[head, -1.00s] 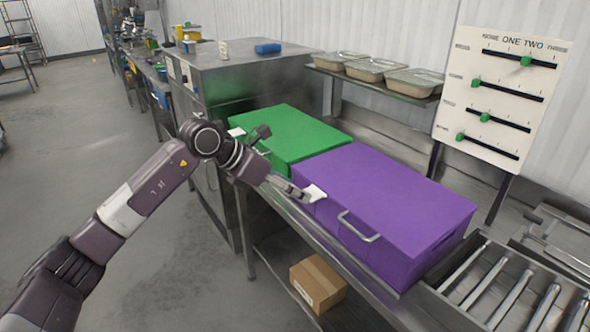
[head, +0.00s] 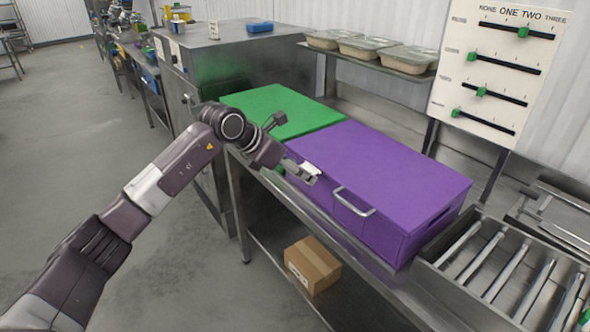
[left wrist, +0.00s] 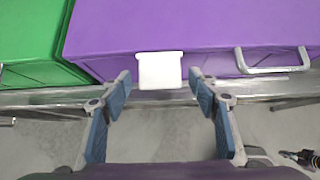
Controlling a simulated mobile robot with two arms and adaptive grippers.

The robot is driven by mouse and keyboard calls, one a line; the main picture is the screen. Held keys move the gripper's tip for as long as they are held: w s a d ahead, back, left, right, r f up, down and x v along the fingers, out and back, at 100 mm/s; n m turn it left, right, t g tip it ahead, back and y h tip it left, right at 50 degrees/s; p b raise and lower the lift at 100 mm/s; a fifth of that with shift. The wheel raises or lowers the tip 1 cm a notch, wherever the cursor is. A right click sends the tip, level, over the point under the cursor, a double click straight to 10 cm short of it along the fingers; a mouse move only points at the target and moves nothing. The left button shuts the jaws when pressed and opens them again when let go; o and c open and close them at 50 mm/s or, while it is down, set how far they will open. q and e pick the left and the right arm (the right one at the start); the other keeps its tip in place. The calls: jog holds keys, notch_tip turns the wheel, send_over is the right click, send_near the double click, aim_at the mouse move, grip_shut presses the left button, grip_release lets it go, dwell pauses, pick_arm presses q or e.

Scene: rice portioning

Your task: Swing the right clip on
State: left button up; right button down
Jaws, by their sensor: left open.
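The purple box (head: 385,180) stands closed on the metal counter, with a grey handle (head: 353,203) on its front. A white clip (head: 309,169) sits at the top front edge of the box, left of the handle. The clip (left wrist: 160,70) also shows in the left wrist view, between and just beyond my fingertips. My left gripper (head: 296,172) is open at the clip. In the left wrist view its blue-padded fingers (left wrist: 160,80) stand apart on both sides of the clip. I cannot tell whether they touch it. My right gripper is in neither view.
A green box (head: 270,108) stands left of the purple one. A roller conveyor (head: 505,265) lies to the right. Several lidded trays sit on a shelf (head: 370,60) behind. A slider board (head: 497,65) stands at back right. A cardboard box (head: 312,265) lies on the lower shelf.

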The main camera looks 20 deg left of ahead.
pick_arm(q)
jog(key=c, duration=0.6)
notch_tip(320, 180, down, 2)
jog(key=shift+w+d+f+b, duration=0.1)
jog(key=shift+w+d+b, duration=0.05)
jog(key=shift+b, duration=0.65)
jog(key=shift+w+d+f+b, duration=0.25)
jog(key=shift+w+f+b, duration=0.05)
jog(key=shift+f, duration=0.05)
jog(key=shift+w+d+f, duration=0.15)
jog(key=shift+w+d, duration=0.5)
jog(key=shift+w, duration=0.25)
jog(key=shift+b, duration=0.3)
